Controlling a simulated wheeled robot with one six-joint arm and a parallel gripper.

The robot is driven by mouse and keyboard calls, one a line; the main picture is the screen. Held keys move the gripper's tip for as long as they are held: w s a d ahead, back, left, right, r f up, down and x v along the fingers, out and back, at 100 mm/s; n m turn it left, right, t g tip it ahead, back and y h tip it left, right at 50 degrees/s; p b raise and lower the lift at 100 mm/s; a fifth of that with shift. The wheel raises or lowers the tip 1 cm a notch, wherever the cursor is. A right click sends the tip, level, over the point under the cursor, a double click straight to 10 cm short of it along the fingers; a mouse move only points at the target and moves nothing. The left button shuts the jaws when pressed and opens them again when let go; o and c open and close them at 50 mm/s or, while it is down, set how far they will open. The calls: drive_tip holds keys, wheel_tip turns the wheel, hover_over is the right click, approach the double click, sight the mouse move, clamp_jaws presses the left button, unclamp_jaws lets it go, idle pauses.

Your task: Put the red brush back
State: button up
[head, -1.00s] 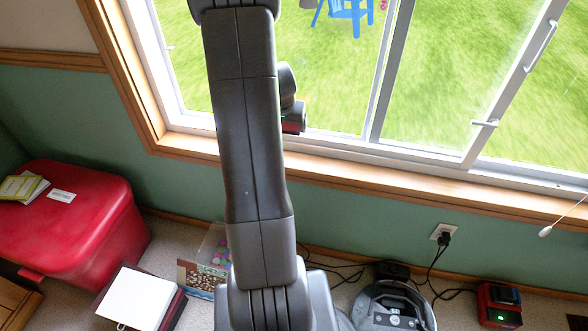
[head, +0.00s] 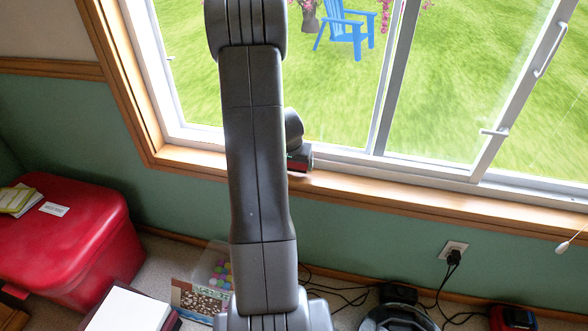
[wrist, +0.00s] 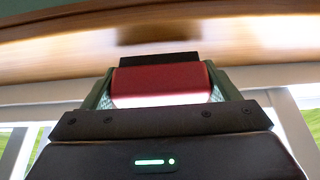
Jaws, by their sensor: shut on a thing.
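The red brush (wrist: 160,78) is held between the green-sided fingers of my gripper (wrist: 158,90) in the wrist view. A pale band shows under its red body, and a dark strip lies just beyond it. In the head view my gripper (head: 300,157) is partly hidden behind my arm, at the lower window frame just over the wooden sill (head: 345,187). A little red (head: 297,169) of the brush shows there. In the wrist view the sill (wrist: 245,40) lies right beyond the brush, with a dark shadow on it. I cannot tell whether they touch.
A red chest (head: 75,245) stands on the floor at left, with booklets (head: 18,200) on it. A clear bin of coloured balls (head: 222,268) stands below the window. Cables and a plugged outlet (head: 453,249) are at right. The sill right of my gripper is clear.

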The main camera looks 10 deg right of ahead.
drive_tip(key=shift+f, duration=0.65)
drive_tip(key=shift+f, duration=0.15)
drive_tip(key=o, duration=0.9)
drive_tip(key=shift+r, duration=0.25)
drive_tip(key=p+v, duration=0.3)
drive_tip(key=v, duration=0.9)
drive_tip(key=shift+f, duration=0.1)
